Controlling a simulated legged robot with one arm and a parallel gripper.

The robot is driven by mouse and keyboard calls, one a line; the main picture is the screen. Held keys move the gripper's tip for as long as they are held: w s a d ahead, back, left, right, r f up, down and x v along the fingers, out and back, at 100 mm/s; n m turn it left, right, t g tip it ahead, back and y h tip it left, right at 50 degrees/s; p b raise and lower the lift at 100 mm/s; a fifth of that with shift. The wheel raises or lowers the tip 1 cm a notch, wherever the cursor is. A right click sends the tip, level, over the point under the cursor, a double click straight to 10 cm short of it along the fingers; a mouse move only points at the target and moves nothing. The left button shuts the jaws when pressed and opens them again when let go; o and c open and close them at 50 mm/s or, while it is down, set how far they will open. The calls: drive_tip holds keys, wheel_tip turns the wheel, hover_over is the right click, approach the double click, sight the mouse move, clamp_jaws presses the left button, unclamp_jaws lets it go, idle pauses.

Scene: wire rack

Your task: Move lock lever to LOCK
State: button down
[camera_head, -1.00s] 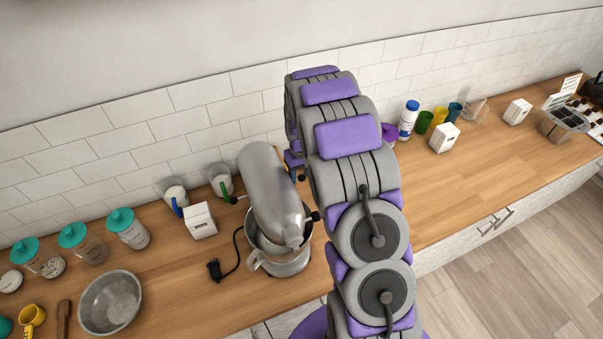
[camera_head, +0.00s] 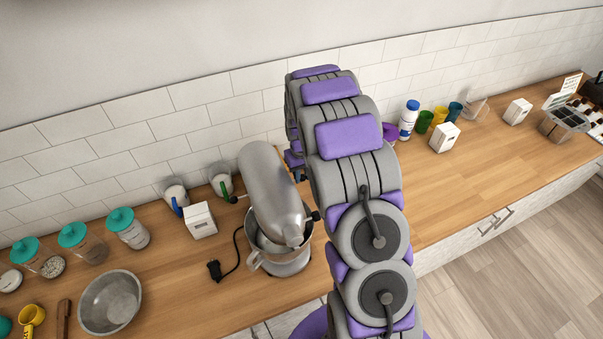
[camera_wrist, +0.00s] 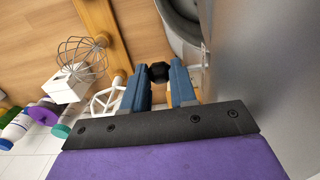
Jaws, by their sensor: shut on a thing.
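The grey stand mixer (camera_head: 270,190) stands on the wooden counter with its bowl (camera_head: 282,258) under the head. A dark knob on the mixer's right side, which looks like the lock lever (camera_head: 316,216), shows beside my arm. In the wrist view, my gripper (camera_wrist: 160,80) has its blue fingers around a black knob, the lock lever (camera_wrist: 159,72), next to the mixer body (camera_wrist: 270,70). The fingers are shut on this knob. No LOCK marking is readable.
A whisk (camera_wrist: 85,55) and a white box (camera_wrist: 68,84) are near the gripper in the wrist view. A white box (camera_head: 200,220) and a black plug (camera_head: 214,269) lie left of the mixer. Canisters and a metal bowl (camera_head: 110,302) are further left.

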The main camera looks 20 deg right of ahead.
drive_tip(key=shift+s+b, duration=0.55)
drive_tip(key=shift+s, duration=0.6)
drive_tip(key=c, duration=0.9)
unclamp_jaws()
drive_tip(key=shift+s, duration=0.15)
drive_tip(key=r+b, duration=0.2)
drive_tip(key=r, duration=1.5)
drive_tip(key=shift+w+r, duration=0.15)
drive_tip(key=shift+w, duration=0.05)
drive_tip(key=shift+g, duration=0.9)
drive_tip(key=s+a+f+b, duration=0.3)
drive_tip(key=s+f+b, duration=0.3)
drive_tip(key=s, duration=0.6)
drive_tip(key=s+a+f+b, duration=0.4)
drive_tip(key=s+b, duration=0.3)
drive_tip(key=s, duration=0.6)
drive_tip(key=s+a+f+b, duration=0.4)
drive_tip(key=s+f+b, duration=0.2)
drive_tip(key=s, duration=0.6)
drive_tip(key=shift+s+a+f, duration=0.1)
drive_tip(key=shift+a+f, duration=0.05)
drive_tip(key=shift+f, duration=0.3)
drive_tip(key=shift+s+a+f, duration=0.1)
drive_tip(key=shift+f, duration=0.3)
